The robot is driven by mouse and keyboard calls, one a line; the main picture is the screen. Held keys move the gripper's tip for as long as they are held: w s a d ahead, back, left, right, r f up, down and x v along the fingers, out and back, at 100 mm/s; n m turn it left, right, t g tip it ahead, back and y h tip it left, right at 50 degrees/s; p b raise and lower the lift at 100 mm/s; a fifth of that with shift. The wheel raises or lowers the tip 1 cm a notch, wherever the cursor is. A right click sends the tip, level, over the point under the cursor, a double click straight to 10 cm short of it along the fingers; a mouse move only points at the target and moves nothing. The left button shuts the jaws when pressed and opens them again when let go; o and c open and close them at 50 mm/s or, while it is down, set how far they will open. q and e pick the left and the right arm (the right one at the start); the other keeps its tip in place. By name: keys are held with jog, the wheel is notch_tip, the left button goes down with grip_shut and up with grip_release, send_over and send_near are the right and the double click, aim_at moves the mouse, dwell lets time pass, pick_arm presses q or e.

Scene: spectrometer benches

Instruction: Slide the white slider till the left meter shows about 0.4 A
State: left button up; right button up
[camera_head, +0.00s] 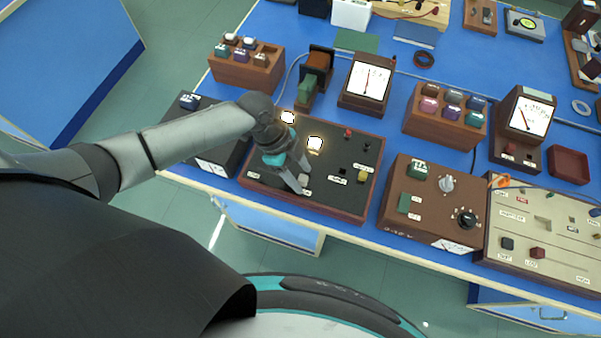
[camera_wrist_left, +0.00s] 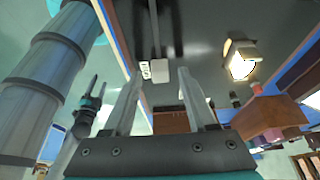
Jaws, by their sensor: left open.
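The white slider (camera_head: 305,179) sits in a slot near the front edge of the black-topped panel (camera_head: 335,200). In the left wrist view the white slider (camera_wrist_left: 159,74) shows between the fingertips, with its slot running up the picture. My left gripper (camera_head: 300,186) is open over the panel, with one finger on each side of the slider; I cannot tell whether either touches it. The left meter (camera_head: 368,80) stands behind the panel with its needle near mid-scale; its numbers are too small to read. Another gripper, apparently my right one (camera_wrist_left: 92,100), shows at the left of the wrist view.
Two lamps (camera_head: 314,143) glow on the panel. A brown control box (camera_head: 425,222) stands close on the right. A second meter (camera_head: 528,118) stands farther right.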

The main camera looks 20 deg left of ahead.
pick_arm(q)
jog(key=shift+d+f, duration=0.1)
jog(key=shift+f, duration=0.15)
grip_shut()
dwell(0.3)
dwell(0.9)
